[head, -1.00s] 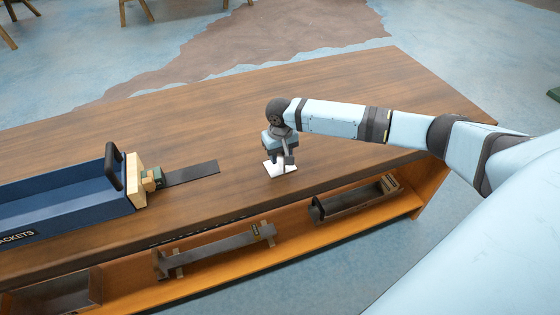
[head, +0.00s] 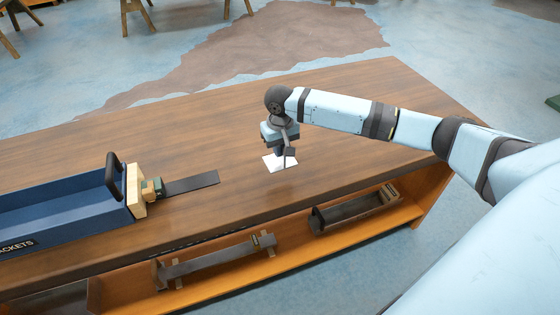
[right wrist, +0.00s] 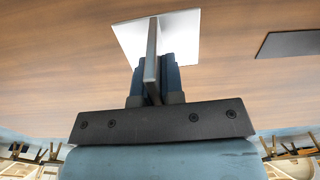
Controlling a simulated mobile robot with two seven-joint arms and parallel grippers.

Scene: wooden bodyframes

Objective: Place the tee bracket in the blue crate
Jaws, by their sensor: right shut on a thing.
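The tee bracket is a white plate with an upright fin. In the head view its flat plate (head: 275,163) shows just under my right gripper (head: 284,155). In the right wrist view the bracket (right wrist: 184,30) has its fin between the two fingers of my right gripper (right wrist: 152,78), which is shut on it. Whether the plate touches the table or hangs just above it I cannot tell. The blue crate (head: 70,205), labelled "...ACKETS", stands at the left of the table with a dark handle at its right end. My left gripper is not in view.
A wooden block with a green part (head: 148,190) sits against the crate's right end. A dark flat strip (head: 192,183) lies beside it, also seen in the right wrist view (right wrist: 290,43). A lower shelf holds a metal beam (head: 215,260) and a dark tray (head: 352,210). The table's back is clear.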

